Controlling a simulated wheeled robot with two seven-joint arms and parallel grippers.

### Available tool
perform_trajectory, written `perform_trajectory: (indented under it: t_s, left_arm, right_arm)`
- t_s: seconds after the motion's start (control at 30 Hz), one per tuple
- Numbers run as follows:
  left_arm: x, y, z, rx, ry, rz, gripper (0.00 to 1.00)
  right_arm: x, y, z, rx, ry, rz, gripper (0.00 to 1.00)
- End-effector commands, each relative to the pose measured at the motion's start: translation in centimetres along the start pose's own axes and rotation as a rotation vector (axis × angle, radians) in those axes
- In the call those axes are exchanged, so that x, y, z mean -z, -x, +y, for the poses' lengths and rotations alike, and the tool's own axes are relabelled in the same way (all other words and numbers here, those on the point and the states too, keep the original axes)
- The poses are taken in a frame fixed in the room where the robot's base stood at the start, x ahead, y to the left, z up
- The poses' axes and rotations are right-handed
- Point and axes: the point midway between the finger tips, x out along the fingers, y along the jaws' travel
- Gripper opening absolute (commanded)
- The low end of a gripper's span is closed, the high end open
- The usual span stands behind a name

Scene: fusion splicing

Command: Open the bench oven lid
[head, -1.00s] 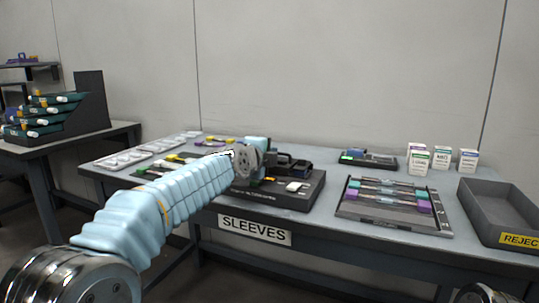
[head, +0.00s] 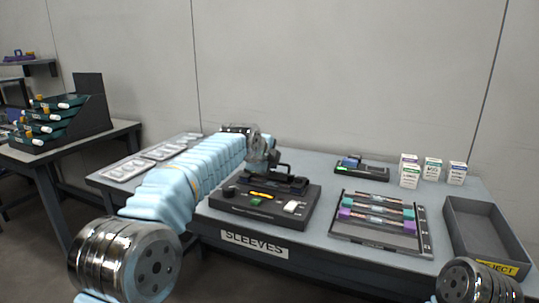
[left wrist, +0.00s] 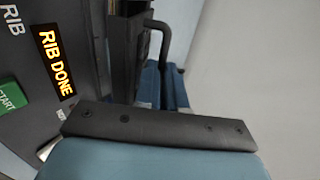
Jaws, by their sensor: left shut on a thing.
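The bench oven (head: 230,205) is a low dark box at the front middle of the table, with a green button and a small lit display. In the left wrist view its panel (left wrist: 22,65) shows a green START button and a display reading "RIB DONE". My left gripper (head: 277,162) is over the back of the oven, shut on a dark handle (left wrist: 166,38), apparently the lid's. Gripper and arm hide part of the lid, so I cannot tell its angle. My right gripper is out of view; only a metal joint of that arm shows.
Right of the oven lies a tray (head: 340,238) of coloured sleeves. White trays (head: 125,170) lie at the left. A tiered rack (head: 90,110) stands on another table.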

Motion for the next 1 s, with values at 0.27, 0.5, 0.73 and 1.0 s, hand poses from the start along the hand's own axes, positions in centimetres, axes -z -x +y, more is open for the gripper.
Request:
perform_trajectory:
  t_s: [0.27, 0.5, 0.73, 1.0]
  left_arm:
    - [0.1, -0.6, -1.1, -0.108, -0.004, -0.001, 0.00]
    - [0.1, -0.6, -1.3, -0.168, -0.003, 0.002, 0.00]
    - [0.1, -0.5, -1.1, -0.195, 0.000, 0.005, 0.00]
    - [0.0, -0.5, -1.1, -0.199, 0.001, 0.005, 0.00]
  right_arm:
    - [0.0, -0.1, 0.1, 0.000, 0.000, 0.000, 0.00]
    - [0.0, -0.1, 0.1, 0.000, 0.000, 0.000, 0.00]
    - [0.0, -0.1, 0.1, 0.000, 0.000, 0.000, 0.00]
    - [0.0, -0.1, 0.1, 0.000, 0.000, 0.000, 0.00]
